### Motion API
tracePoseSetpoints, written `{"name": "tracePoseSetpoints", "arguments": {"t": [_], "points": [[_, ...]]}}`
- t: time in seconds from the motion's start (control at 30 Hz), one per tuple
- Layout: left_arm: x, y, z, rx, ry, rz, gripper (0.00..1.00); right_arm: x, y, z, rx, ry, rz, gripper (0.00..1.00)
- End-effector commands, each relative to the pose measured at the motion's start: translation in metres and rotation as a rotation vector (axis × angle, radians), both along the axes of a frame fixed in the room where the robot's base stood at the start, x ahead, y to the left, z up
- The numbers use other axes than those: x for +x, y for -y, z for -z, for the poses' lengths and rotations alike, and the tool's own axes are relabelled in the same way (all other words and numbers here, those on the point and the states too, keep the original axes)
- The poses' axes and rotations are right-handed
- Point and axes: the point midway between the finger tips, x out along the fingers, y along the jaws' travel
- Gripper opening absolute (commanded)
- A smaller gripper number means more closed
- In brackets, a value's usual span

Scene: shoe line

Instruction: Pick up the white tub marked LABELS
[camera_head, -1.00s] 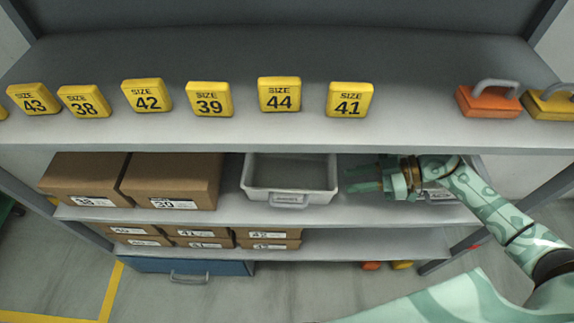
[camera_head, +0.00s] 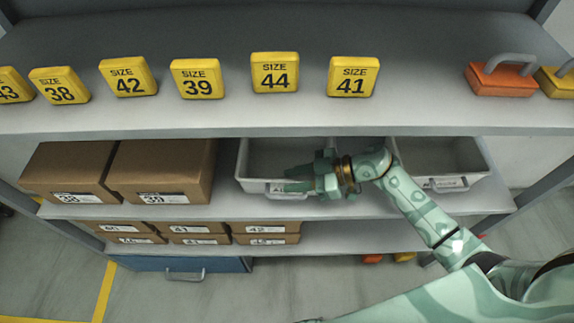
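Two pale grey-white tubs sit on the middle shelf. The left tub (camera_head: 248,158) has a handle and label on its front, partly hidden behind my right gripper. The right tub (camera_head: 468,160) has a front label that is too small and partly covered to read surely, so I cannot tell which tub is marked LABELS. My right gripper (camera_head: 290,180) points left across the front of the left tub, near its front rim. Its two fingers are apart with nothing visible between them; I cannot tell whether they touch the tub. My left gripper is not in view.
The upper shelf (camera_head: 420,117) overhangs the tubs and holds several yellow size blocks and an orange handled box (camera_head: 500,80). Brown cartons (camera_head: 160,165) stand left of the left tub. Smaller cartons (camera_head: 265,238) and a blue drawer (camera_head: 225,264) are below.

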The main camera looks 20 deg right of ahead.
Motion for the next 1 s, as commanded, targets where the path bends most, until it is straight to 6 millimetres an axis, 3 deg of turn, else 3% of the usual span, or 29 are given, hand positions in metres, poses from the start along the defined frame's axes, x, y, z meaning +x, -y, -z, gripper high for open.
{"name": "tracePoseSetpoints", "arguments": {"t": [0.17,0.27,1.0], "points": [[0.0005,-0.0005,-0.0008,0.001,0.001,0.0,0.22,0.0,0.0002,-0.0012,0.0,0.001,0.0,0.27],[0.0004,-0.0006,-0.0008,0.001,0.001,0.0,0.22,0.0,0.0003,-0.0011,0.0,0.001,0.0,0.0],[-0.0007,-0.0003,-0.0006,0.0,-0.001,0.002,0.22,-0.0009,0.0002,-0.0001,0.001,-0.003,-0.001,0.0]]}}
